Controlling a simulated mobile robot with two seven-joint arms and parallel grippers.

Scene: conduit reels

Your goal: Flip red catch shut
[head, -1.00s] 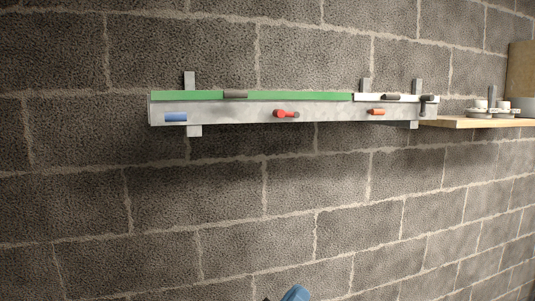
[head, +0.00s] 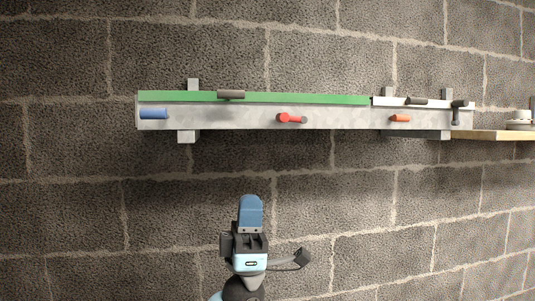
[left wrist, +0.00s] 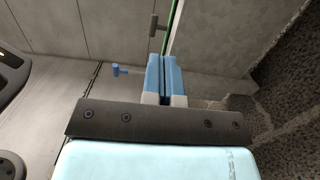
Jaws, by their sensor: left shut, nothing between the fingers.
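The red catch (head: 290,118) sits on the front face of the grey metal trunking (head: 220,118), near its middle. It lies sideways, with its red round end at the left and a dark tip at the right. My left gripper (head: 250,199) is below the trunking and a little left of the catch, apart from it. Its blue fingers are shut together and empty; they also show in the left wrist view (left wrist: 164,75). The red catch cannot be made out in the left wrist view. My right gripper is not in view.
A blue catch (head: 154,114) is at the trunking's left end and an orange catch (head: 400,118) towards its right. A green lid (head: 300,99) with a dark handle (head: 231,95) runs along the top. A wooden shelf (head: 490,135) adjoins at right. The block wall below is clear.

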